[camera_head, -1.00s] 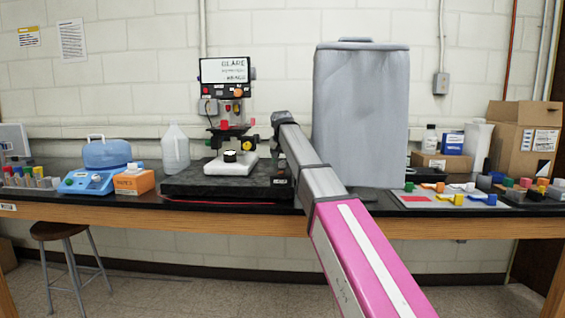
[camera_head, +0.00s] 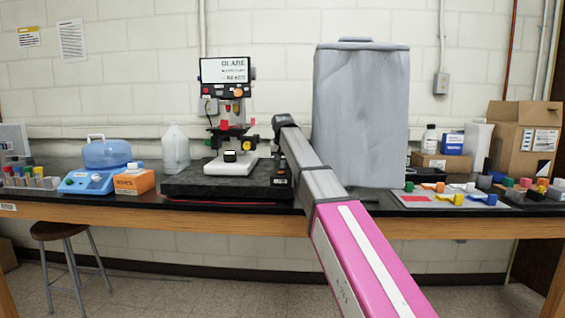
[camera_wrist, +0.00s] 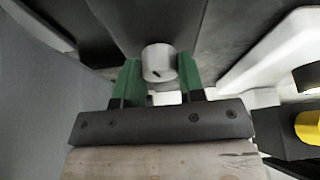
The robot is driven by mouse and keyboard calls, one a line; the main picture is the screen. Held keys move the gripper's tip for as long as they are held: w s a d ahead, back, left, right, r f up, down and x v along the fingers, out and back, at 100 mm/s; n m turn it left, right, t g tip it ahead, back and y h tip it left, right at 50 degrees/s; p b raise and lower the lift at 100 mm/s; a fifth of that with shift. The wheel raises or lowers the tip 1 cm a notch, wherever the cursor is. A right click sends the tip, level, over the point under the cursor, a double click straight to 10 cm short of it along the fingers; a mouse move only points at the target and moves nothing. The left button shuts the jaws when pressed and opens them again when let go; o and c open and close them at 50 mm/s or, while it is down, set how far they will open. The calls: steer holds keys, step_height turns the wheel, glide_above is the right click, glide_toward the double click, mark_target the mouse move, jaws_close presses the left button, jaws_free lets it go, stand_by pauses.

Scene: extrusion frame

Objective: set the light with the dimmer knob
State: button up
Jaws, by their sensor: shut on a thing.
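In the wrist view, a small pale grey round knob (camera_wrist: 158,62) with a dark mark on its face sits between the green fingers of my gripper (camera_wrist: 157,78). The fingers are shut on it from both sides. In the head view, the microscope (camera_head: 231,115) stands on a white base on a dark stone slab (camera_head: 195,183), with a small sign-like panel on top. My arm reaches toward the slab's right side. My gripper and the knob cannot be made out in the head view.
A tall grey covered box (camera_head: 360,115) stands right of my arm. A clear jug (camera_head: 175,148), a blue device (camera_head: 92,180) and an orange box (camera_head: 134,181) stand to the left. In the wrist view, a yellow knob (camera_wrist: 308,127) is close at the right.

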steer(key=n+y, duration=0.1)
steer(key=n, duration=0.1)
steer(key=n+y, duration=0.1)
steer(key=n, duration=0.2)
steer(key=shift+d+g, duration=0.15)
steer(key=shift+g, duration=0.25)
steer(key=n+g+y, duration=0.1)
steer(key=n, duration=0.4)
steer(key=shift+w, duration=0.1)
stand_by(0.3)
steer(key=o, duration=0.9)
